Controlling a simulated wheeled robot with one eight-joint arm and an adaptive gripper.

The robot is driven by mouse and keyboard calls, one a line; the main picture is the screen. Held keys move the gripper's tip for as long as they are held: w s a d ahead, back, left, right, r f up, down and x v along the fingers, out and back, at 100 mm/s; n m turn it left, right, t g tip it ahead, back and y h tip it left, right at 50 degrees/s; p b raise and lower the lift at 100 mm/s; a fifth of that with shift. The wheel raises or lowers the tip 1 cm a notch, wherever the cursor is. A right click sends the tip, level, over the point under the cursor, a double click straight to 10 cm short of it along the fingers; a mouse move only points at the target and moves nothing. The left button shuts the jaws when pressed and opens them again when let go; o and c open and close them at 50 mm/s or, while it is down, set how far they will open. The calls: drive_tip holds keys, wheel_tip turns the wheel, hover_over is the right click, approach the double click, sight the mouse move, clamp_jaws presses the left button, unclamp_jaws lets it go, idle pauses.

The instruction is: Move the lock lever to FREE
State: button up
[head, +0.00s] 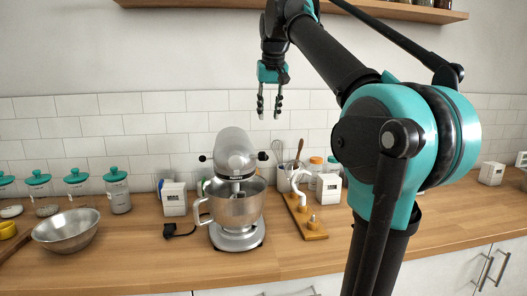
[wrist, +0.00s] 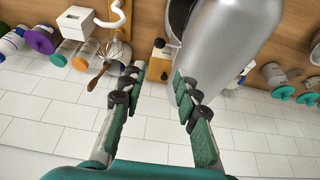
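The silver stand mixer (head: 236,155) stands on the counter with its steel bowl (head: 233,206) beneath the head. A small black knob sticks out on each side of the head: one on the left (head: 202,158), one on the right (head: 262,156). Which is the lock lever, and its setting, I cannot tell. In the wrist view the mixer head (wrist: 228,40) is large at upper right; a black knob (wrist: 159,43) by a pale plate (wrist: 159,62) shows beside it. My gripper (head: 269,113) is open and empty, above and right of the mixer head; its fingers show apart in the wrist view (wrist: 158,78).
A wooden board (head: 303,222) with a white hook-shaped piece and small knobs lies right of the mixer. A whisk and wooden spoon stand in a holder behind. Left are a white box (head: 174,199), teal-lidded jars (head: 117,190) and a metal bowl (head: 66,232). Shelf above.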

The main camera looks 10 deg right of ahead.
drive_tip(key=x, duration=1.7)
drive_tip(key=shift+w+f, duration=0.1)
drive_tip(key=shift+w, duration=0.1)
drive_tip(key=shift+c, duration=0.2)
clamp_jaws()
